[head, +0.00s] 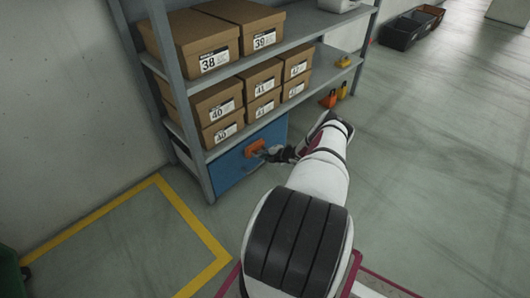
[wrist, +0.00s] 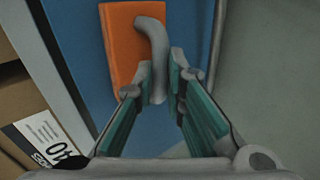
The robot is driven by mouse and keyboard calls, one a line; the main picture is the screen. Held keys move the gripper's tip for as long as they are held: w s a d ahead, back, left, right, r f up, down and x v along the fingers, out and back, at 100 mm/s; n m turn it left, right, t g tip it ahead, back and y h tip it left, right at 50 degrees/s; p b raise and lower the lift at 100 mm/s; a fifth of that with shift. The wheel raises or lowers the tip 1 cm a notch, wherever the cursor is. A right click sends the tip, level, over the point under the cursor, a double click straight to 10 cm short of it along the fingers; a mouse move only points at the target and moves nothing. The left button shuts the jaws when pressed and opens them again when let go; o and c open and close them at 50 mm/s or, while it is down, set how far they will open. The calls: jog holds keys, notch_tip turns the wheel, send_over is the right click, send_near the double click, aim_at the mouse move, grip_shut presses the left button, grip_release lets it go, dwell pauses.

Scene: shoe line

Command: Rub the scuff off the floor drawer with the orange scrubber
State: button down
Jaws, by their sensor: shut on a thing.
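The orange scrubber (head: 254,147) is at the blue front of the floor drawer (head: 232,173), under the shelf rack. In the wrist view the scrubber (wrist: 117,50) shows as a flat orange block with a grey curved handle, lying over the blue drawer face (wrist: 188,30). It looks flat to the face; whether it touches is hard to tell. My gripper (head: 268,153) is shut on the handle; its green-padded fingers (wrist: 158,90) stand on either side of it in the wrist view. I see no scuff; the scrubber and gripper hide part of the face.
The grey shelf rack (head: 172,60) holds several numbered shoe boxes (head: 215,105) above the drawer. Orange and yellow items (head: 328,100) stand by its right end. Yellow tape (head: 190,218) marks the floor at left. Dark bins (head: 402,32) lie far right. The floor at right is open.

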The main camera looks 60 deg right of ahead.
jog(key=w+a+p, duration=0.1)
jog(key=a+p, duration=0.4)
jog(key=a, duration=0.2)
jog(key=shift+w+a, duration=0.15)
jog(key=shift+w, duration=0.15)
dwell(0.5)
jog(key=s+a+p, duration=0.1)
jog(key=s, duration=0.5)
jog(key=shift+a+p, duration=0.2)
jog(key=shift+p, duration=0.2)
jog(key=s, duration=0.2)
jog(key=shift+s+a+p, duration=0.35)
jog(key=shift+s, duration=0.05)
jog(key=shift+r, duration=0.1)
dwell(0.4)
